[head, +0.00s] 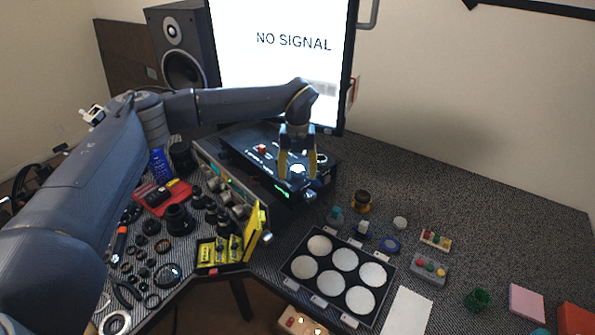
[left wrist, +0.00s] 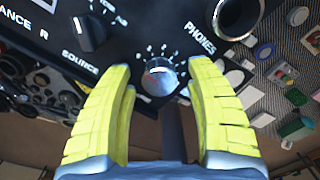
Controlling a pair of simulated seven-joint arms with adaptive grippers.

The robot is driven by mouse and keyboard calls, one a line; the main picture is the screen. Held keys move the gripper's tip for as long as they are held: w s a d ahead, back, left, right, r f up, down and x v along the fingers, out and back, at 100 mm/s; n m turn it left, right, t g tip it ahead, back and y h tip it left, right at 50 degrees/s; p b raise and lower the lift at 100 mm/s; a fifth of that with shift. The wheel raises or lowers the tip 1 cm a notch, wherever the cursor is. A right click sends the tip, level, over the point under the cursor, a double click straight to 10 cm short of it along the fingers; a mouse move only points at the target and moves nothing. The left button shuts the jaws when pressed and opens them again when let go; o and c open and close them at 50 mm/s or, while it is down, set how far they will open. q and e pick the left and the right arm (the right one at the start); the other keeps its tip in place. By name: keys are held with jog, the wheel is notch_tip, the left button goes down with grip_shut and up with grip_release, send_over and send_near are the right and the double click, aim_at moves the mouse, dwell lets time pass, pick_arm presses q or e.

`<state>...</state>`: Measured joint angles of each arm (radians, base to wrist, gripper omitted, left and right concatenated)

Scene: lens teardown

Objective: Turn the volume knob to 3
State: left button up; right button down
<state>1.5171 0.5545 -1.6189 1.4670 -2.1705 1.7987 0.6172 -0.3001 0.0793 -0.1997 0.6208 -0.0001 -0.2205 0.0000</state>
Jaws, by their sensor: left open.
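A silver volume knob (left wrist: 160,77) sits on the front of a black amplifier, with a ring of printed marks around it and the word PHONES beside it. A small red mark shows on the knob; the number it points at is too small to read. My left gripper (left wrist: 160,105) is open, with one yellow finger on each side of the knob and visible gaps between. In the head view, my left gripper (head: 297,172) is over the front of the black amplifier (head: 250,152). My right gripper is not in view.
A black source knob (left wrist: 88,34) and a round phones socket (left wrist: 238,14) flank the volume knob. A monitor (head: 285,60) stands behind the amplifier. A tray of white discs (head: 340,275) and small parts lie to the right.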

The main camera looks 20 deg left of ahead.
pick_arm(q)
jog(key=shift+c, duration=0.5)
grip_shut()
jog(key=m, duration=0.4)
jog(key=shift+f, duration=0.1)
jog(key=m, duration=0.4)
jog(key=shift+a+m, duration=0.15)
jog(key=shift+m, duration=0.15)
jog(key=m, duration=0.4)
jog(key=shift+a, duration=0.1)
jog(key=shift+a+m, duration=0.1)
jog(key=shift+m, duration=2.4)
jog(key=shift+w, duration=0.1)
